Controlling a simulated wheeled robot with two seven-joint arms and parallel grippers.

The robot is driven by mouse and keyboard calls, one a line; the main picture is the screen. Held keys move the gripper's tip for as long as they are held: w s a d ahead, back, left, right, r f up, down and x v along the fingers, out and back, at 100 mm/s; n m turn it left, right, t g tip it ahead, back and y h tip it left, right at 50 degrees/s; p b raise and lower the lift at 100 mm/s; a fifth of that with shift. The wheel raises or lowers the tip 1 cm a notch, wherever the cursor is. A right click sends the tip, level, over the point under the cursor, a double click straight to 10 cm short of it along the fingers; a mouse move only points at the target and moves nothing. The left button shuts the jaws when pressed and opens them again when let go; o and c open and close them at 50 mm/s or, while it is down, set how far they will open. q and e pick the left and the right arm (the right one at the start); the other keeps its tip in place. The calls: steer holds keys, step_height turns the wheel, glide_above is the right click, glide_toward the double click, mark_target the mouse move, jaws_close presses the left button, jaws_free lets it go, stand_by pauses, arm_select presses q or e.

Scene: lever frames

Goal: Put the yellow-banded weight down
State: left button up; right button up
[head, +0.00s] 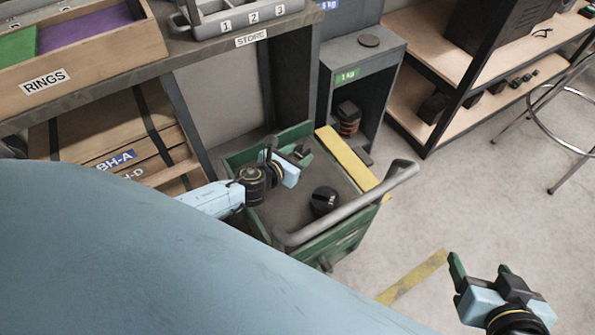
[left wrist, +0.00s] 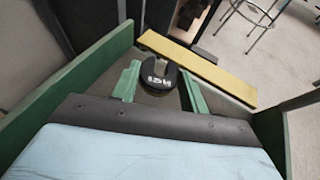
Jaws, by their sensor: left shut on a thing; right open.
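My left gripper (head: 298,155) is inside the green-walled cart (head: 335,250), near its far side. In the head view the held weight shows only as a small dark shape. I see no yellow band on it, and I cannot tell whether it touches the cart floor. Another black weight (head: 325,201) with a white mark lies on the cart floor. My right gripper (head: 480,265) is open and empty, over the floor.
A grey stand (head: 365,60) marked 1 kg holds dark weights (head: 348,118). A RINGS box (head: 95,65) sits on the bench.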

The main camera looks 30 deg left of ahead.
mark_target(298, 160)
arm_select(q)
step_height(298, 160, down, 3)
steer(key=shift+f+b, duration=0.1)
steer(key=shift+b, duration=1.05)
step_height(298, 160, down, 4)
steer(key=b, duration=0.3)
steer(key=shift+r, duration=0.2)
arm_select(e)
steer(key=a+r+t+y, duration=0.2)
steer(key=r+t, duration=0.4)
steer(key=r, duration=0.3)
steer(key=w+a+r+t+y, duration=0.1)
steer(key=r+t+y, duration=0.1)
steer(key=r+t, duration=0.5)
steer(key=shift+w+a+r+n+t+y, duration=0.25)
steer(key=shift+a+r+n+t+y, duration=0.1)
steer(key=shift+r, duration=0.6)
arm_select(q)
steer(key=o, duration=0.7)
steer(key=shift+f, duration=0.2)
steer(key=o, duration=0.5)
steer(key=shift+c, duration=0.2)
arm_select(e)
steer(key=shift+s+r, duration=0.1)
arm_select(q)
steer(key=shift+r, duration=0.15)
